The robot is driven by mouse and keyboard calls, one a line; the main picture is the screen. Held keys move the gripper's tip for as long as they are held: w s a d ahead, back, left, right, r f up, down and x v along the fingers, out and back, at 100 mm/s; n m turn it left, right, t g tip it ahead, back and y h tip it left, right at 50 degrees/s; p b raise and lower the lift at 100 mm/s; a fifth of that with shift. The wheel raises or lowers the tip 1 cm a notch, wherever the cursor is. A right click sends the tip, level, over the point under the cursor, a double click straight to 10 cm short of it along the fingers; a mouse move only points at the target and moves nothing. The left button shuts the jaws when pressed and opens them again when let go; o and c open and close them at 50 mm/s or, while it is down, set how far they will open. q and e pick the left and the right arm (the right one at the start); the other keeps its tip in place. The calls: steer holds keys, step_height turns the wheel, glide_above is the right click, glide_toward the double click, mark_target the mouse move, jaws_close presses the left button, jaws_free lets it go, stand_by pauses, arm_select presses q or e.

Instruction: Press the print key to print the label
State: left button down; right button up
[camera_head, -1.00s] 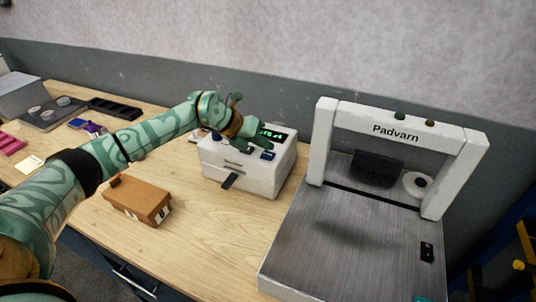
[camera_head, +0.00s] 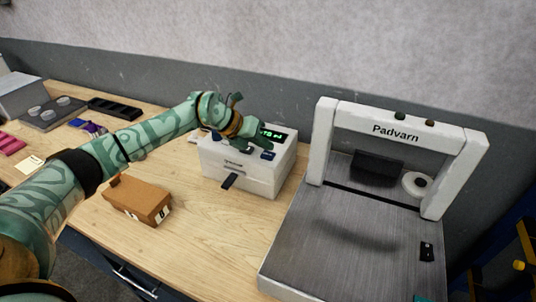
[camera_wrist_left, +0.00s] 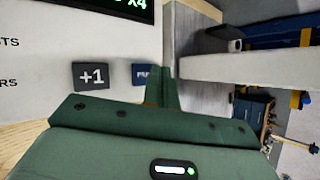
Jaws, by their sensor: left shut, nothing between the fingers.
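The white label printer (camera_head: 251,180) stands on the wooden bench with a lit green display (camera_head: 272,134) and dark keys on top. In the left wrist view, a dark key marked "+1" (camera_wrist_left: 91,76) sits below the display. The blue print key (camera_wrist_left: 142,75), its lettering partly covered, is right of it. My left gripper (camera_head: 243,149) is over the printer top, fingers shut and empty. In the wrist view its fingertips (camera_wrist_left: 166,76) overlap the right side of the print key. I cannot tell whether they touch it. My right gripper is out of view.
A large grey "Padvarn" machine (camera_head: 350,245) with a white arch stands close on the right. A black tray (camera_head: 114,108) is at the back left. Bare bench lies before the printer.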

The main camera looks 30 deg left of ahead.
mark_target(264, 155)
arm_select(q)
steer(key=shift+f, duration=0.4)
steer(key=shift+f, duration=0.45)
stand_by(0.6)
steer(key=shift+r, duration=0.1)
steer(key=shift+r+p, duration=0.55)
steer(key=shift+r, duration=0.2)
step_height(264, 155, up, 5)
steer(key=p, duration=0.4)
steer(key=shift+r, duration=0.1)
stand_by(0.4)
